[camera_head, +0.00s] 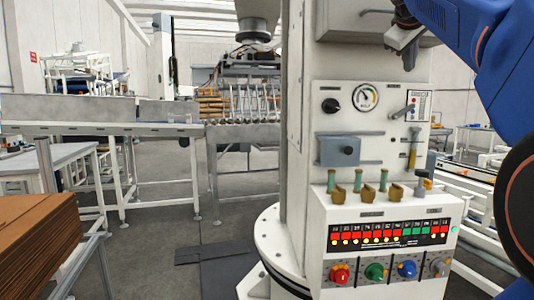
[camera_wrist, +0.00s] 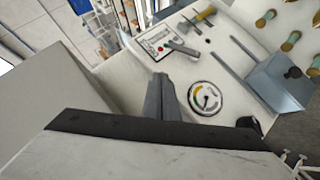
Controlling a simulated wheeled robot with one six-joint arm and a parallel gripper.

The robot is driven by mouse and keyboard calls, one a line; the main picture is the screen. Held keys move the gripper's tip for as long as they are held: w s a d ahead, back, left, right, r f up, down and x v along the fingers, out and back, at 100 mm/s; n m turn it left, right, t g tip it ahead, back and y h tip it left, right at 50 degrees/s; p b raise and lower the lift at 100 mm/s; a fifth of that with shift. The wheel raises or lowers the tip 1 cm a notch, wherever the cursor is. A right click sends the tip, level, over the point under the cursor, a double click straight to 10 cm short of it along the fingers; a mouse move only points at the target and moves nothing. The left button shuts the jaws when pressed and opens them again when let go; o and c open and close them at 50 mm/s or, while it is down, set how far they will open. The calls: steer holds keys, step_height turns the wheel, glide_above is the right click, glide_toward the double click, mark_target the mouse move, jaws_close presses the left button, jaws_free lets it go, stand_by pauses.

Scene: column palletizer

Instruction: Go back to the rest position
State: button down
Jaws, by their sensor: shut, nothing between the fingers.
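My gripper (camera_head: 407,60) hangs from my blue arm at the upper right of the head view, in front of the upper part of the white control column (camera_head: 299,120). Its grey fingers are together with nothing between them. In the wrist view the shut fingers (camera_wrist: 160,98) point toward the panel, near the round gauge (camera_wrist: 206,98) and the grey lever (camera_wrist: 180,47). The fingers look apart from both, though the exact gap cannot be told. The gauge also shows in the head view (camera_head: 366,97), below and left of my gripper.
The column carries a black knob (camera_head: 331,105), a grey-blue box (camera_head: 338,151), brass valves and coloured knobs (camera_head: 374,271). A roller conveyor (camera_head: 245,132) stands behind, left of the column. Brown cardboard (camera_head: 38,240) is stacked at the lower left. Floor shows between them.

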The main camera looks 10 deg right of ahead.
steer(key=s+a+f+y, duration=0.25)
steer(key=a+f, duration=0.25)
steer(key=f, duration=0.4)
steer(key=s+a+f+g+y, duration=0.1)
steer(key=s+a+f, duration=0.2)
steer(key=a+f, duration=0.5)
steer(key=s+a+f+y, duration=0.2)
steer(key=s+a+f, duration=0.1)
steer(key=f, duration=0.8)
steer(key=s+a+f+g+y, duration=0.1)
steer(key=s+a+f, duration=0.2)
steer(key=f, duration=0.7)
steer(key=s+a+f+m, duration=0.1)
steer(key=s+a+f, duration=0.3)
steer(key=s+f, duration=0.4)
steer(key=s+a+f+g+y, duration=0.1)
steer(key=s+a+f, duration=0.2)
steer(key=f, duration=0.9)
steer(key=s, duration=0.2)
steer(key=shift+s+a+f+m+g+y, duration=0.2)
steer(key=shift+s+f+m+g+y, duration=0.1)
steer(key=shift+f+m+y, duration=0.1)
